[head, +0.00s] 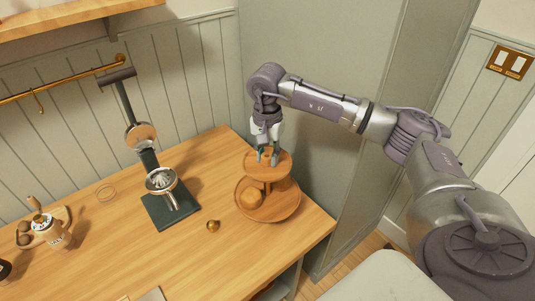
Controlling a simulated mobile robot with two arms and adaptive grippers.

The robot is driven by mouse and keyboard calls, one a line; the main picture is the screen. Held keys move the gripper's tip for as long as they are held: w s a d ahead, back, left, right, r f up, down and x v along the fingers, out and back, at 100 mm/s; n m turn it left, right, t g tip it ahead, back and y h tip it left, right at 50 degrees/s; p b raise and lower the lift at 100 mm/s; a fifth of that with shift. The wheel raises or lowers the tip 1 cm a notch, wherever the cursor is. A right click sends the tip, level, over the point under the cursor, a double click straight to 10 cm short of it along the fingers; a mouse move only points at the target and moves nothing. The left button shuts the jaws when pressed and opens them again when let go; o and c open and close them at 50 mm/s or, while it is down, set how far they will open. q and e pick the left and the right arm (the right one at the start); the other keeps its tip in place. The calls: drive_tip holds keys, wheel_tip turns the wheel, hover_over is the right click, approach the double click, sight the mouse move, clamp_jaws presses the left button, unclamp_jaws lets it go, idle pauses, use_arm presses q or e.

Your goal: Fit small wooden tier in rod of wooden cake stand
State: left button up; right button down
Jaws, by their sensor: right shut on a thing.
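The wooden cake stand (283,212) stands on the counter at its right end, with a round lower plate. The small wooden tier (283,168) is a round wooden disc above the lower plate, level or nearly so. My right gripper (267,158) points down from above and is shut on the small tier near its middle. My left gripper is not in view.
A citrus press (165,190) on a dark green base stands left of the cake stand. A small brass object (213,226) lies between them towards the front. A wall panel rises close behind the stand. The counter's right edge is near.

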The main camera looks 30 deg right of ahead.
sight(268, 167)
drive_tip(key=shift+f+b, duration=1.75)
drive_tip(key=shift+f, duration=0.55)
drive_tip(key=c, duration=0.8)
unclamp_jaws()
drive_tip(key=shift+r, duration=0.1)
wheel_tip(268, 167, up, 12)
drive_tip(key=shift+f, duration=0.1)
